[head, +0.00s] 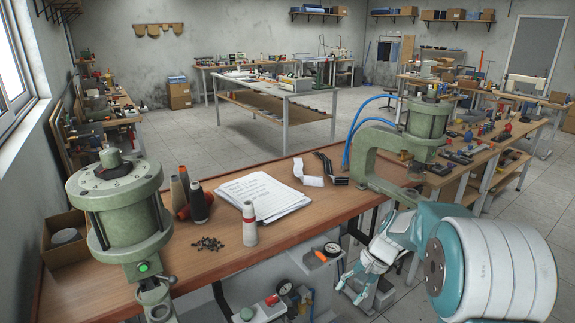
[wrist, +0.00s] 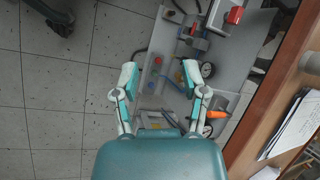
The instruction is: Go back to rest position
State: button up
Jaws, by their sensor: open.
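My gripper (head: 352,284) is in front of the wooden table's front edge at the lower right in the head view, below the level of the table top. In the wrist view my gripper (wrist: 157,76) is open, its two fingers spread apart with nothing between them. Below and beyond the fingers is a grey panel (wrist: 150,98) with gauges and valves. My arm fills the lower right of the head view.
The wooden table (head: 285,190) holds two green pneumatic presses, a left one (head: 120,205) and a right one (head: 425,125) with blue hoses. Papers (head: 262,192), thread cones (head: 198,202) and small dark pieces (head: 208,243) lie between them. Open tiled floor (wrist: 60,100) lies left in the wrist view.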

jog(key=s+r+n+t+h, duration=0.3)
jog(key=s+r, duration=0.9)
jog(key=s+r+n+t+h, duration=0.2)
jog(key=s+r+n+t, duration=0.1)
jog(key=s, duration=1)
jog(key=shift+t+h, duration=0.3)
jog(key=shift+t, duration=0.2)
jog(key=shift+d, duration=0.1)
